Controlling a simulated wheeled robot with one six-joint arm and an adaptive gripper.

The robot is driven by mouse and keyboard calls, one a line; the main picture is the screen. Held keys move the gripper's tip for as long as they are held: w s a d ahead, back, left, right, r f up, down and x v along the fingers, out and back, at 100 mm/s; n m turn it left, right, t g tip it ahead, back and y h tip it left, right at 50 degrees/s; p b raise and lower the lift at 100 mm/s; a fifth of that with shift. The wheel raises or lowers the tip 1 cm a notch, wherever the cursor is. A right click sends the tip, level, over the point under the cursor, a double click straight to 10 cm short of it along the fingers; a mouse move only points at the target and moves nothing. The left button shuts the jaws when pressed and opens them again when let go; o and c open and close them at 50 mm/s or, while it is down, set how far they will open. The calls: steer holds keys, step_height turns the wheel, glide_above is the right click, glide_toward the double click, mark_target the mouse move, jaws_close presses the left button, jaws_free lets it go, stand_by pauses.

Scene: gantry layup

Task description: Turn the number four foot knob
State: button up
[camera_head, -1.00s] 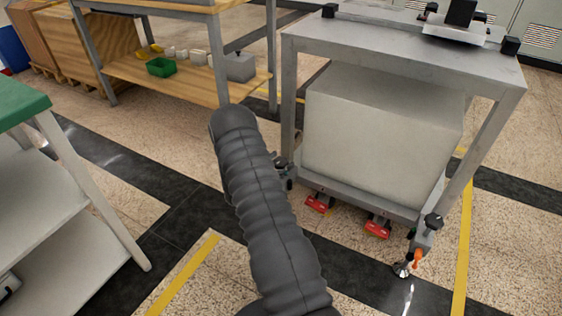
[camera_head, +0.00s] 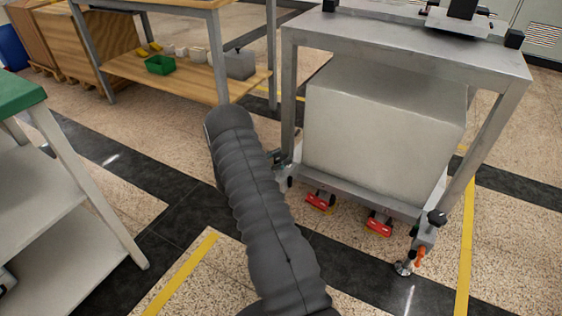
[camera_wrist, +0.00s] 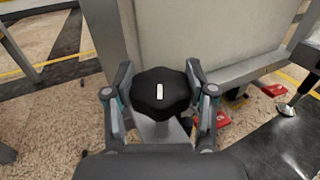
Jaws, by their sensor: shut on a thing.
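A black lobed knob (camera_wrist: 161,94) with a white mark on top fills the middle of the wrist view. My gripper (camera_wrist: 161,103) is shut on it, one finger on each side. The white mark points nearly straight up and down in the picture. The knob sits at a lower corner of the grey metal stand (camera_head: 400,48). In the head view my arm hides most of this corner. Another black knob (camera_head: 437,217) tops the front right foot (camera_head: 404,267) of the stand. No number is readable on either knob.
A large pale block (camera_head: 380,125) fills the stand's lower part. Two red pedals (camera_head: 379,224) sit low at its front. A green-topped table (camera_head: 20,100) stands at the left, a wooden bench (camera_head: 180,75) behind.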

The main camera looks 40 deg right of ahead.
steer(key=m+g+b, duration=0.1)
steer(key=g, duration=0.1)
steer(key=m+g+y+b, duration=0.1)
steer(key=m+g+b, duration=0.2)
steer(key=g, duration=0.1)
steer(key=shift+f+g+y+b, duration=0.25)
steer(key=shift+g+y+b, duration=0.05)
steer(key=shift+g, duration=0.1)
steer(key=m+g+y+b, duration=0.2)
steer(key=m+g+b, duration=0.1)
steer(key=g, duration=0.1)
steer(key=shift+r+m+y, duration=0.1)
steer(key=shift+m+y, duration=0.3)
steer(key=shift+r+m+g+y+b, duration=0.1)
steer(key=shift+m+g+y+b, duration=0.25)
steer(key=shift+g, duration=0.35)
steer(key=shift+r, duration=0.1)
steer(key=o, duration=1.2)
steer(key=shift+c, duration=0.2)
steer(key=shift+r, duration=0.1)
step_height(320, 180, up, 10)
steer(key=shift+f, duration=0.1)
